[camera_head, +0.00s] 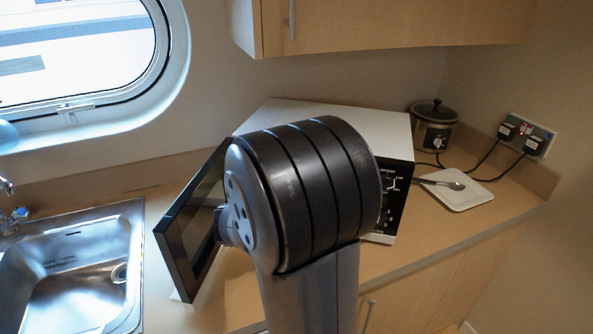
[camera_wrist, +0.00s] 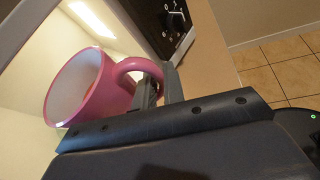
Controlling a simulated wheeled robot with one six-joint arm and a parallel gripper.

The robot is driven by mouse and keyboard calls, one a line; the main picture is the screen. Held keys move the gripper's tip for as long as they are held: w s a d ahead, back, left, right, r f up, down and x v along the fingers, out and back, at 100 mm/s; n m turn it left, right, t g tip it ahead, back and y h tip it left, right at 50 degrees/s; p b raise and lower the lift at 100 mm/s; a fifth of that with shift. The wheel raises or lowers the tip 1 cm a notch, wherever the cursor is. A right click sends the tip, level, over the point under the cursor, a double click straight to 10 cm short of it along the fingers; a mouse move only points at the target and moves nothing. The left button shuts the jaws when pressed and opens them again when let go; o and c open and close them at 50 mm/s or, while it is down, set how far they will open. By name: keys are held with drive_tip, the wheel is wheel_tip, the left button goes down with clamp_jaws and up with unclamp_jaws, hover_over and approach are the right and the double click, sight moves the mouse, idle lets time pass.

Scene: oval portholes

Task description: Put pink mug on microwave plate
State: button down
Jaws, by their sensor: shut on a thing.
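The pink mug (camera_wrist: 88,88) is in the wrist view, tilted in the picture, with its pale open mouth facing left. My gripper (camera_wrist: 152,90) is shut on its handle. The mug is at or inside the bright, lit cavity of the microwave (camera_wrist: 30,95). In the head view the microwave (camera_head: 285,112) stands on the counter with its dark door (camera_head: 190,225) swung open to the left. My arm hides its opening, my gripper and the mug there. I cannot make out the microwave plate in either view, nor whether the mug touches anything below.
The microwave's control panel (camera_wrist: 165,22) is close beside the mug. A steel sink (camera_head: 75,265) is left of the open door. Right of the microwave are a white dish with a spoon (camera_head: 458,190), a slow cooker (camera_head: 434,125) and plugged-in cords (camera_head: 520,140).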

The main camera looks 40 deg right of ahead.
drive_tip(key=w+d+p, duration=0.1)
drive_tip(key=w+d, duration=0.2)
drive_tip(key=d, duration=0.1)
drive_tip(key=w+d+p, duration=0.2)
drive_tip(key=w+d, duration=0.2)
drive_tip(key=d, duration=0.1)
drive_tip(key=w+d+p, duration=0.1)
drive_tip(key=w+d, duration=0.3)
drive_tip(key=d, duration=0.1)
drive_tip(key=shift+w+r, duration=0.1)
drive_tip(key=shift+w, duration=0.15)
drive_tip(key=shift+f+p, duration=0.7)
drive_tip(key=shift+f, duration=1.05)
drive_tip(key=shift+f, duration=0.2)
drive_tip(key=c, duration=1.5)
unclamp_jaws()
drive_tip(key=shift+r, duration=0.15)
drive_tip(key=s+b+v, duration=0.1)
drive_tip(key=v, duration=0.6)
drive_tip(key=shift+w+a+b, duration=0.2)
drive_tip(key=shift+w+b, duration=0.15)
drive_tip(key=shift+w, duration=0.15)
